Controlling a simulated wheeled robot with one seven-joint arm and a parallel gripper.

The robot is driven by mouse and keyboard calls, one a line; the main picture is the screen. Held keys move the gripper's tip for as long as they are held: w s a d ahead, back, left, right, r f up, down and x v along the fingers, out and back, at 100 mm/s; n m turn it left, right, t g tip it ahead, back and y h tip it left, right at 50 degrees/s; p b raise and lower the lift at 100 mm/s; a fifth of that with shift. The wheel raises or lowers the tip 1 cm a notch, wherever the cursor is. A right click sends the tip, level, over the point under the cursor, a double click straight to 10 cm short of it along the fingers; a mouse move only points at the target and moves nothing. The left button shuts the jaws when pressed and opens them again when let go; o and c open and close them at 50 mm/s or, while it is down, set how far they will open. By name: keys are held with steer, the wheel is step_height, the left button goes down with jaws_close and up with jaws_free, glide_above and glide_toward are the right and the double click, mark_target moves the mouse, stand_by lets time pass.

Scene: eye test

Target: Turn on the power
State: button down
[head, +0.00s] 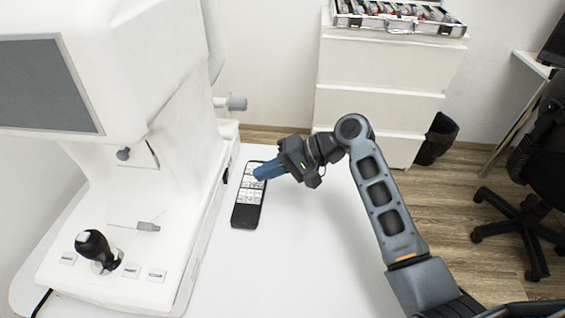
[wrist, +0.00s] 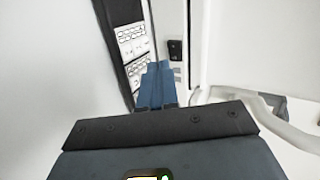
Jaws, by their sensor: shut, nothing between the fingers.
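A white eye-test machine (head: 185,165) stands on the white table at the left, with a grey screen (head: 42,85) and a black joystick (head: 96,246). In the wrist view a small black switch-like part (wrist: 175,49) sits on a white surface just beyond the fingertips, slightly right. I cannot read whether it is on or off. My gripper (head: 258,176) is shut and empty, its blue fingers pointing left towards the machine's side. They also show in the wrist view (wrist: 157,68), apart from the black part as far as I can tell.
A black handset with white keys (head: 247,203) lies on the table (head: 310,265) beneath my fingers. It also shows in the wrist view (wrist: 130,45). Behind stand a white drawer cabinet (head: 385,75), an open lens case (head: 398,25) and a black bin (head: 436,139). A chair (head: 530,215) is at right.

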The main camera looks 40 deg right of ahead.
mark_target(227, 180)
steer(key=shift+w+a+f, duration=0.2)
steer(key=shift+w+a, duration=0.4)
steer(key=shift+a, duration=0.2)
steer(key=shift+w+a+f, duration=0.15)
steer(key=shift+w+a, duration=0.45)
steer(key=shift+a, duration=0.2)
steer(key=shift+w+a+f, duration=0.2)
steer(key=shift+w+a, duration=0.4)
steer(key=shift+a, duration=0.2)
